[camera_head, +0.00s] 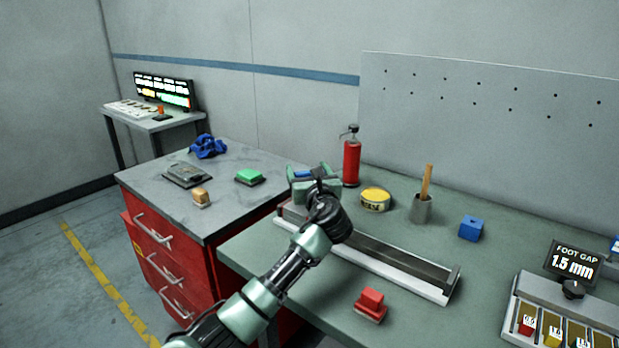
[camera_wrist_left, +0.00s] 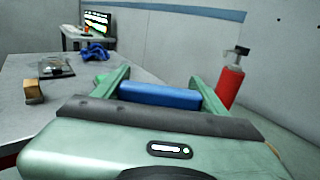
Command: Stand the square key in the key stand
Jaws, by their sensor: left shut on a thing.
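My left gripper (camera_head: 309,173) is shut on a blue bar-shaped piece (camera_head: 302,174), which seems to be the square key. It is over the far left end of the long metal channel. In the left wrist view the blue piece (camera_wrist_left: 160,95) lies crosswise between the two green fingers; its lower part is hidden. A blue block (camera_head: 470,228) with a dark spot on top sits on the green bench to the right, apart from my gripper. It looks like the key stand, but I cannot be sure. My right gripper is in neither view.
The long channel (camera_head: 400,264) lies across the green bench (camera_head: 310,308). A red extinguisher (camera_head: 351,162), yellow tin (camera_head: 375,200) and grey cup (camera_head: 421,209) with a wooden stick stand behind it. A red block (camera_head: 371,304) is in front. A foot-gap display (camera_head: 572,264) is at right.

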